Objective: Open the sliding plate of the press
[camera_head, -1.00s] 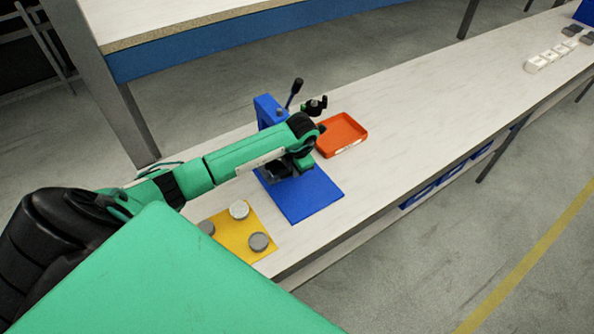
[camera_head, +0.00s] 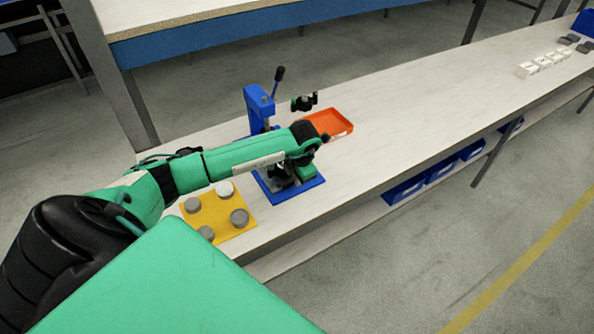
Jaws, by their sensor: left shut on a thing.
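The blue press (camera_head: 259,106) stands on the bench, with a black-tipped lever (camera_head: 279,76) rising at its top. Its flat blue base (camera_head: 304,190) reaches toward the bench's front edge. My left gripper (camera_head: 284,176) is low over this base, in front of the press column. It is shut on the sliding plate, of which a grey part (camera_head: 266,183) shows beside the fingers. My left wrist and forearm hide the lower column and much of the plate, so its exact position is unclear.
An orange tray (camera_head: 330,123) lies behind my wrist, near a small black fixture (camera_head: 304,102). A yellow mat (camera_head: 222,211) with several grey and white round pieces is left of the base. White blocks (camera_head: 541,62) stand far right; the bench between is clear.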

